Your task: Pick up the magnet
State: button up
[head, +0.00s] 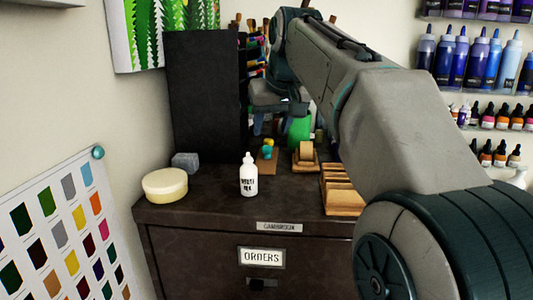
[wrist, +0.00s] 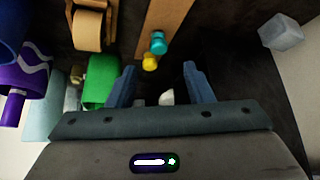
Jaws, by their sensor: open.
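I cannot tell for sure which thing is the magnet. A small teal piece (wrist: 157,42) and a small yellow piece (wrist: 150,62) sit at the end of a wooden strip (wrist: 166,20) in the wrist view. In the head view the teal piece (head: 266,153) and the yellow piece (head: 269,142) are on the cabinet top. A round teal knob (head: 97,152) is at the corner of the colour chart. My gripper (wrist: 160,76) is open and empty, its fingers apart just short of the yellow piece. In the head view my arm partly hides the gripper area.
A white bottle (head: 248,176), a round cream tub (head: 165,186) and a grey block (head: 186,161) stand on the dark cabinet (head: 200,222). A tape roll (wrist: 88,30) and a green thing (wrist: 101,78) are close to the gripper. A black rack (head: 206,95) stands behind.

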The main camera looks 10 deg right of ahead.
aim_at(267, 147)
jog(key=shift+p+x, duration=0.3)
jog(key=shift+x, duration=3.1)
jog(key=shift+s+d, duration=0.1)
jog(key=c, duration=1)
